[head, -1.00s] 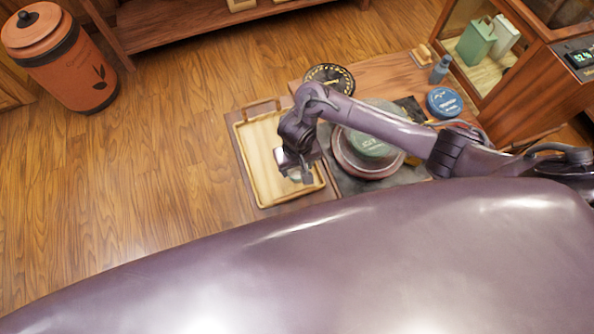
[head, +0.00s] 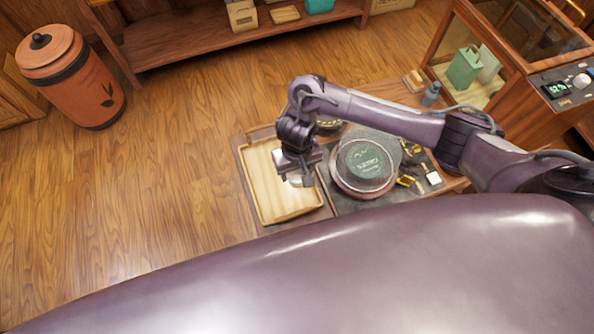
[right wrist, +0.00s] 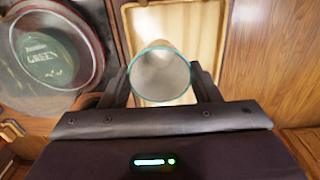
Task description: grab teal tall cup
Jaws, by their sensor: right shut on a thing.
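The teal tall cup (right wrist: 160,76) shows from above in the right wrist view as a round pale opening with a teal rim, between the two dark fingers. My right gripper (head: 299,178) is shut on it. In the head view a small pale part of the cup shows at the fingers, mostly hidden by the gripper. Gripper and cup are over the right side of the wooden tray (head: 254,190). I cannot tell the cup's exact height above the tray. My left gripper is not in view.
Right of the tray, a round dish holds a green-labelled tea cake (head: 364,161); it also shows in the right wrist view (right wrist: 50,56). A blue-grey bottle (head: 431,94) and a glass-sided cabinet (head: 440,68) stand further right. An orange canister (head: 75,80) stands on the floor at left.

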